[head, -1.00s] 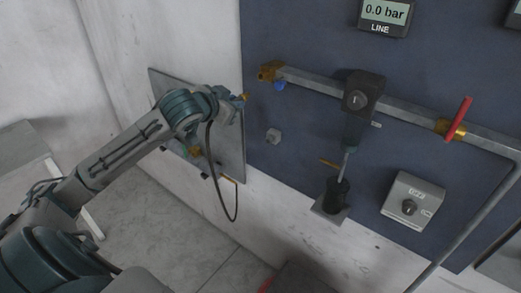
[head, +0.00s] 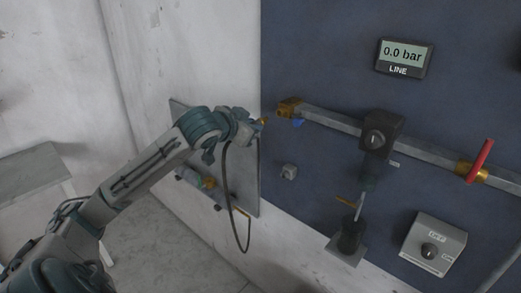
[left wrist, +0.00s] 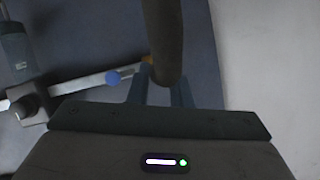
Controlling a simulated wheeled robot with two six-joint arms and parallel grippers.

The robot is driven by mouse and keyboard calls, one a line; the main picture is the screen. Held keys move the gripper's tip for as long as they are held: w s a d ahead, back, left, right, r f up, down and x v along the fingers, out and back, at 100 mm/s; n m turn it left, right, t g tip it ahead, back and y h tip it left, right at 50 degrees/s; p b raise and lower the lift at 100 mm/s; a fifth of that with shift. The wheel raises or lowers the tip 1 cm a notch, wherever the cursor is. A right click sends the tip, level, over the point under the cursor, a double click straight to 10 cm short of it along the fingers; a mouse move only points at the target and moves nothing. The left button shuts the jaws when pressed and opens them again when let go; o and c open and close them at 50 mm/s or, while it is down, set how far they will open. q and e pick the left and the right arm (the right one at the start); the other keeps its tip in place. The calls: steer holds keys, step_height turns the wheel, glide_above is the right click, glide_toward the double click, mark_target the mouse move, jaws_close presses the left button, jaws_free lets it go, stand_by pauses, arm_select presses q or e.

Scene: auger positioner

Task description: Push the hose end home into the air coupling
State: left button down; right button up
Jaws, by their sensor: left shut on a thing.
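The air coupling (head: 289,107) is a brass fitting at the left end of the grey pipe on the blue panel, with a blue part just under it. My left gripper (head: 256,122) is shut on the hose, just left of the coupling and slightly lower in the head view. The hose's brass end (head: 264,121) points toward the coupling, with a visible gap between them. The dark hose (head: 229,205) hangs in a loop below. In the left wrist view the hose (left wrist: 164,40) rises between my fingers (left wrist: 160,92) and hides most of the coupling (left wrist: 148,60). My right gripper is not in view.
The pipe (head: 335,122) carries a dark valve body (head: 380,135) and a red lever (head: 480,160). The line gauge (head: 404,57) reads 0.0 bar. A grey switch box (head: 433,243) sits lower right. A grey board (head: 240,180) stands behind my left arm.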

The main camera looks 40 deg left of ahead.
mark_target(262, 119)
arm_select(q)
steer(key=w, duration=0.2)
steer(key=shift+w+d+r, duration=0.15)
steer(key=shift+w, duration=0.15)
steer(key=shift+w+d+g, duration=0.1)
steer(key=shift+w+g, duration=0.2)
steer(key=shift+w, duration=0.45)
steer(key=shift+w+d+r, duration=0.1)
steer(key=shift+w, duration=1.4)
stand_by(0.8)
steer(key=c, duration=1.2)
jaws_free()
steer(key=shift+w+d, duration=0.1)
steer(key=shift+w, duration=0.1)
steer(key=shift+c, duration=0.2)
steer(key=shift+s, duration=0.1)
